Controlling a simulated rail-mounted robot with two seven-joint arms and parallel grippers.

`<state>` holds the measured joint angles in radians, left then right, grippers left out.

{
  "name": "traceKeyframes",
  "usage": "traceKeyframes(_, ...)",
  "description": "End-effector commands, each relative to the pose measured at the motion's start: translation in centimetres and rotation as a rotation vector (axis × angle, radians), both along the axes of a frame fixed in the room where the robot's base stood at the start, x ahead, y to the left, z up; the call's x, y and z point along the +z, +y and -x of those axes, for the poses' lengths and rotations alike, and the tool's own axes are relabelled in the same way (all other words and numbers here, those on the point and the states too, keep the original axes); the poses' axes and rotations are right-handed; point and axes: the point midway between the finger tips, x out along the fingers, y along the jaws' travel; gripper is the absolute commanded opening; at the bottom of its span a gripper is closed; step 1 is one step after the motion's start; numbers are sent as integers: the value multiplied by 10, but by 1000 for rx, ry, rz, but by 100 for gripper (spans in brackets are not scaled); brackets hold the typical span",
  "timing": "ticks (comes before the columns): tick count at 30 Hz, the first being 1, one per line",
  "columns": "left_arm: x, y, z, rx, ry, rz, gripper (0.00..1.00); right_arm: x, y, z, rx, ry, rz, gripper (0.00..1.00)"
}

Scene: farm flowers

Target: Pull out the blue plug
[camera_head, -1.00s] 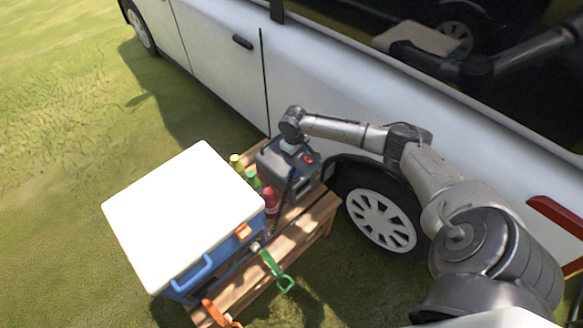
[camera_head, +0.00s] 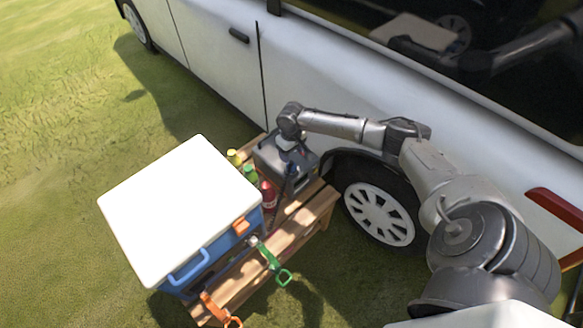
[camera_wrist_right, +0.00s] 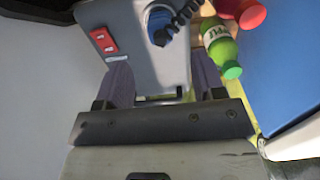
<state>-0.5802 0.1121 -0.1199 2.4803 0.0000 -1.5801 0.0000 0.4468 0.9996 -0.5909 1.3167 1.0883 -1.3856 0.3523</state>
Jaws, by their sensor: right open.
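A grey power box (camera_head: 268,152) stands on a wooden bench beside the van. In the right wrist view the box (camera_wrist_right: 150,70) shows a blue plug (camera_wrist_right: 159,27) with a coiled black cable at its top, and a red switch (camera_wrist_right: 103,40). My right gripper (camera_wrist_right: 162,62) is open, with its two fingers apart at the near end of the box and the plug beyond their tips. Whether the fingers touch the box, I cannot tell. In the head view my right gripper (camera_head: 289,172) is over the box and the plug is hidden. My left gripper is not in view.
A blue cooler (camera_head: 190,268) with a white lid stands left of the box on the bench (camera_head: 318,207). A red bottle (camera_head: 268,194) and green bottle (camera_wrist_right: 219,48) stand close between them. The van (camera_head: 330,110) stands close behind.

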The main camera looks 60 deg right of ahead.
Motion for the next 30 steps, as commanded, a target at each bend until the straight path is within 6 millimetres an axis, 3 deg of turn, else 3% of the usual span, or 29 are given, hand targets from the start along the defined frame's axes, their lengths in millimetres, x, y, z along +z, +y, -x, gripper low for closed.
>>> traceKeyframes(15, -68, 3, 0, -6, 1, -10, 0, -52, 0, 0, 1, -1, 0, 63)
traceKeyframes(24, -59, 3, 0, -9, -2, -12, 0, -77, 0, 0, 0, 1, -1, 63)
traceKeyframes(30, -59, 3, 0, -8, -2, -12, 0, -83, 0, 0, 0, 0, 0, 63)
